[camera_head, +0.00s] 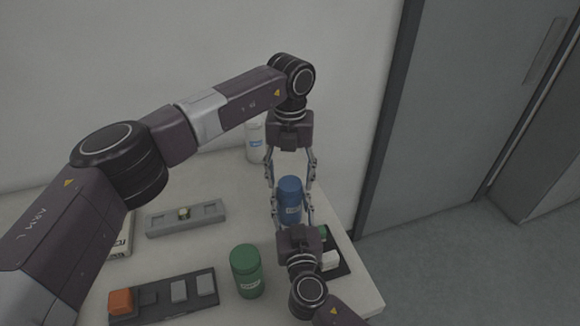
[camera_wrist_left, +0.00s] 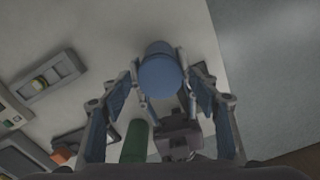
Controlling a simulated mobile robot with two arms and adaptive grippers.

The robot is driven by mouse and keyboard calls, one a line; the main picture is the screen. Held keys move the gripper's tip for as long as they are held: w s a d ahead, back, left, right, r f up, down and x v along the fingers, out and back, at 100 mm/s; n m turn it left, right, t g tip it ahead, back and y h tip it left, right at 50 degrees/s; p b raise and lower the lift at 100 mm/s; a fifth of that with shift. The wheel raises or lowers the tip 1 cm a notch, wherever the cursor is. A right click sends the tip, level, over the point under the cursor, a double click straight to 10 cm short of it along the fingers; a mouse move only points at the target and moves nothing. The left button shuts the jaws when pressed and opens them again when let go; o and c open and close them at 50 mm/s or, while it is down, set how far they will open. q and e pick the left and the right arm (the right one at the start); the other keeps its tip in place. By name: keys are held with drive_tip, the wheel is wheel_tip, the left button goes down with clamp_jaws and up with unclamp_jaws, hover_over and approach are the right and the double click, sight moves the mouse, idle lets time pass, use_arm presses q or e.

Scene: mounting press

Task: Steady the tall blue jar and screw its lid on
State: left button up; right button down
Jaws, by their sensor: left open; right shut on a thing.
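The tall blue jar (camera_head: 291,209) stands upright near the table's right end, with a white label. A blue round top (camera_wrist_left: 158,57), apparently its lid, shows in the left wrist view; I cannot tell how tightly it sits. My right gripper (camera_head: 293,208) comes from the near side and is shut on the jar's body. My left gripper (camera_head: 290,181) points down from above, open, its fingers spread on either side of the jar's top. In the left wrist view the top lies between the spread fingers, with the right gripper below.
A green jar (camera_head: 246,272) stands close at the near left. A white bottle (camera_head: 254,142) stands behind. A grey holder (camera_head: 186,219) and a dark tray (camera_head: 162,300) with an orange block (camera_head: 120,301) lie left. A small dark mat (camera_head: 343,266) lies beside my right gripper.

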use_arm(q)
drive_tip(key=shift+f, duration=0.25)
drive_tip(key=c, duration=1.2)
drive_tip(key=m, duration=0.8)
drive_tip(key=o, duration=1.4)
wheel_tip(320, 180, up, 12)
drive_tip(key=shift+r, duration=0.1)
